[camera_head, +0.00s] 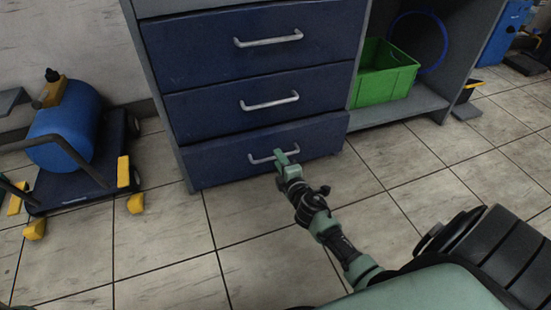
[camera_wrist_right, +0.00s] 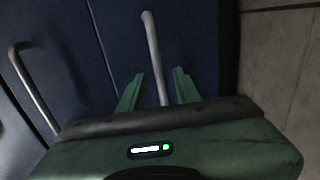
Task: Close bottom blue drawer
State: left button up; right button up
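The bottom blue drawer (camera_head: 225,165) is the lowest of three in the grey cabinet. I cannot tell for sure whether its front sits flush or stands out slightly. Its silver bar handle (camera_head: 262,159) is partly hidden by my right gripper (camera_head: 285,158), which is at the handle's right half. In the right wrist view the green fingers of my right gripper (camera_wrist_right: 158,92) are apart. The handle (camera_wrist_right: 153,50) runs between them, with a gap visible on each side. My left gripper is not in view.
The middle drawer (camera_head: 220,106) and top drawer (camera_head: 200,50) look shut. A green crate (camera_head: 384,75) stands on the shelf at the right. A blue tank (camera_head: 65,122) on a wheeled cart is at the left. The tiled floor (camera_head: 160,255) before the cabinet is clear.

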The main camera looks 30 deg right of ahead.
jog(key=shift+x, duration=1.25)
grip_shut()
dwell(0.5)
